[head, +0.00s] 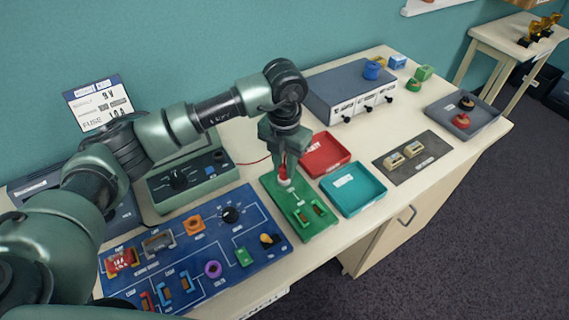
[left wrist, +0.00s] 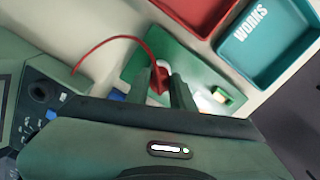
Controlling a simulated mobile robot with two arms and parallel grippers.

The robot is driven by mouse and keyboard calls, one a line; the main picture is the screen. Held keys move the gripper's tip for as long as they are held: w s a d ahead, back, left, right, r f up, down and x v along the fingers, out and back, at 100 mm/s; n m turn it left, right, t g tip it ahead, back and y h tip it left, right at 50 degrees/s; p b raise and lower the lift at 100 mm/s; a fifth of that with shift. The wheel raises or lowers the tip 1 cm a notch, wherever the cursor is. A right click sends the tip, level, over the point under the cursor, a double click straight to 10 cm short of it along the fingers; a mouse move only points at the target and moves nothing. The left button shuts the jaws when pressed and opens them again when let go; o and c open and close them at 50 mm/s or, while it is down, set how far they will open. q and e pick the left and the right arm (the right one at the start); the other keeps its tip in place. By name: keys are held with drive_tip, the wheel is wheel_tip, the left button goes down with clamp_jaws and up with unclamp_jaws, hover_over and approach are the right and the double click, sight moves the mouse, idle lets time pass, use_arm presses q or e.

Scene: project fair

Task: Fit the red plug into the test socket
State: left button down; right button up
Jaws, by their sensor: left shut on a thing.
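My left gripper (head: 285,176) points down over the upper end of the green board (head: 294,231). It is shut on the red plug (head: 284,171), of which only a little shows between the fingers. A pale round part on the board, perhaps the test socket (left wrist: 162,66), shows close to the plug. The fingers hide the plug's tip, so I cannot tell whether it is seated. My right gripper is not in view.
A red tray (head: 325,152) and a teal tray (head: 354,190) stand right of the board. A blue circuit panel (head: 215,285) lies to the left, in front of a green meter (head: 195,180). A grey power unit (head: 345,88) stands behind. The table's front edge is near.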

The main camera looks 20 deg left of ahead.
use_arm(q)
drive_tip(key=shift+f, duration=0.2)
drive_tip(key=c, duration=1.1)
unclamp_jaws()
drive_tip(key=o, duration=0.4)
drive_tip(key=shift+o, duration=0.2)
drive_tip(key=shift+r, duration=0.2)
drive_tip(key=shift+r+p, duration=2.1)
drive_tip(key=shift+r, duration=1.8)
